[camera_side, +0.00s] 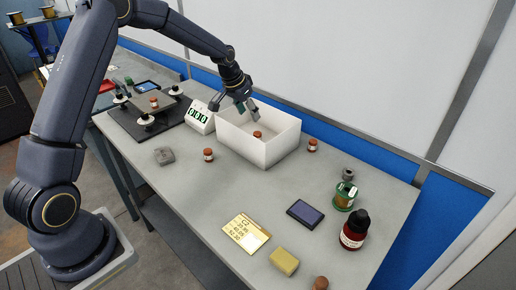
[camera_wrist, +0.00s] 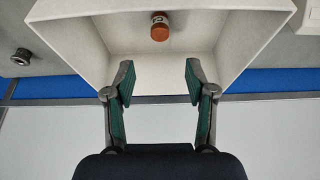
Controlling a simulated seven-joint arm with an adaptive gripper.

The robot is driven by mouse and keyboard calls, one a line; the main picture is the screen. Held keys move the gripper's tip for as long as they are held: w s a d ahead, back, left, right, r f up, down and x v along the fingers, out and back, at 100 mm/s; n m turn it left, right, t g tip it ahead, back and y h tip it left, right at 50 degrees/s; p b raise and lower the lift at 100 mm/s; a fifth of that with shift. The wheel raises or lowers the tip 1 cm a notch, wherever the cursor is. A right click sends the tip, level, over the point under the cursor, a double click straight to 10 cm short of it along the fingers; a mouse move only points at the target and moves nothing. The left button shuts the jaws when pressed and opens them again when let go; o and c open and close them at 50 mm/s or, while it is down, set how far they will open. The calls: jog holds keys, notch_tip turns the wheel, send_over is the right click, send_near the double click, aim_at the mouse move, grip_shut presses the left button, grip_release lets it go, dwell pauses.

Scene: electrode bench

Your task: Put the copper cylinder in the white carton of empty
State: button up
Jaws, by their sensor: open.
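The white carton (camera_side: 240,146) stands open-topped on the bench near the back wall. A copper-coloured cylinder (camera_side: 257,134) with a pale band sits inside it on the floor; it also shows in the wrist view (camera_wrist: 160,28). My gripper (camera_side: 247,109) is above the carton's opening, fingers spread. In the wrist view my gripper (camera_wrist: 159,82) has an empty gap between its green-padded fingers, and the cylinder lies beyond their tips, apart from them.
Similar small cylinders stand left of the carton (camera_side: 208,154), right of it (camera_side: 313,146) and on the scale plate (camera_side: 154,103). A display (camera_side: 201,117) stands close to the carton's left.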

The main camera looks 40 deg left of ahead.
jog(key=s+d+r+y, duration=0.1)
jog(key=s+d+r, duration=0.3)
jog(key=s+r, duration=0.45)
jog(key=s+d+r, duration=0.4)
jog(key=s+r, duration=0.3)
jog(key=s, duration=0.2)
jog(key=s+d+t+h, duration=0.1)
jog(key=s+d, duration=0.1)
jog(key=s, duration=1.5)
jog(key=shift+d, duration=0.3)
